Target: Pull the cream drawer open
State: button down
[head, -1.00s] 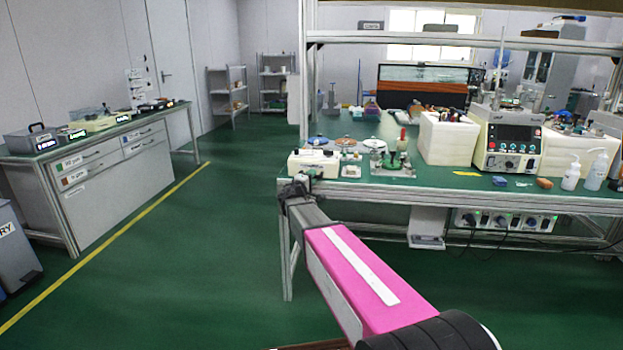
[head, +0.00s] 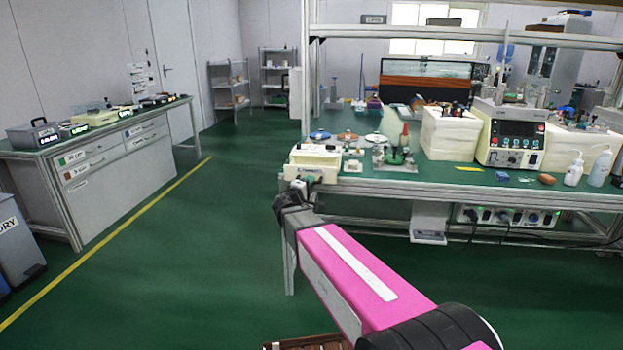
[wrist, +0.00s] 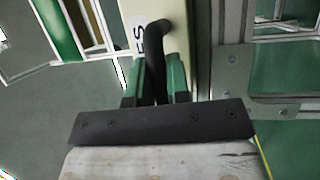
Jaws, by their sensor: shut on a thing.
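The cream drawer unit (head: 322,157) is a small pale box at the near left corner of the green-topped bench. In the wrist view the cream drawer front (wrist: 179,40) carries dark lettering and a black bar handle (wrist: 155,45). My gripper (head: 300,187) is at the bench corner, against the front of the unit. In the wrist view its green fingers (wrist: 156,88) are shut on the black handle, one on each side. The dark gripper body hides the handle's lower end. How far the drawer stands open cannot be told.
The bench top (head: 440,180) holds coloured discs, a green-based fixture (head: 398,152), white blocks and a control unit (head: 512,138). A grey cabinet (head: 115,175) stands at the left. Green floor (head: 190,260) is clear between them. A brown slatted object (head: 305,343) shows at the bottom edge.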

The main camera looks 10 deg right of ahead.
jog(key=c, duration=1.4)
grip_release()
jog(key=v, duration=1.1)
